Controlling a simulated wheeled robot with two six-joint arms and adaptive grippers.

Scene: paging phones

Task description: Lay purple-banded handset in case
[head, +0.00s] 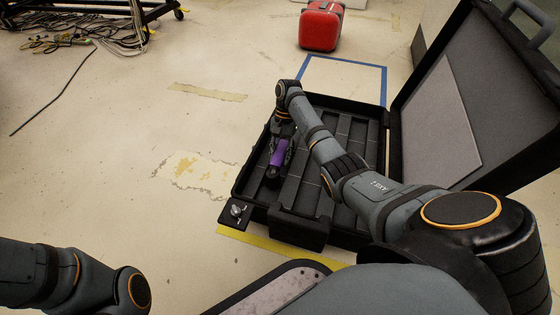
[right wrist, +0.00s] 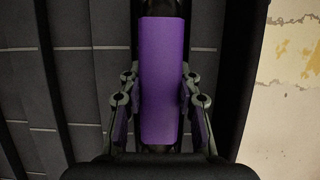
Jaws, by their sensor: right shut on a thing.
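The purple-banded handset (head: 277,158) is a dark bar with a purple band, at the left side of the open black case (head: 322,232). My right gripper (head: 279,148) is shut on it, reaching down over the case. In the right wrist view the purple band of the handset (right wrist: 162,80) stands between the two fingers of the right gripper (right wrist: 162,108). The handset lines up with the case's leftmost slot. I cannot tell whether it touches the slot floor. My left arm shows at the lower left, but its gripper is out of view.
The case lid (head: 470,90) stands open at the right. A red case (head: 321,26) sits on the floor at the back, beyond a blue tape outline (head: 345,61). Cables (head: 70,38) lie at the back left. The floor left of the case is clear.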

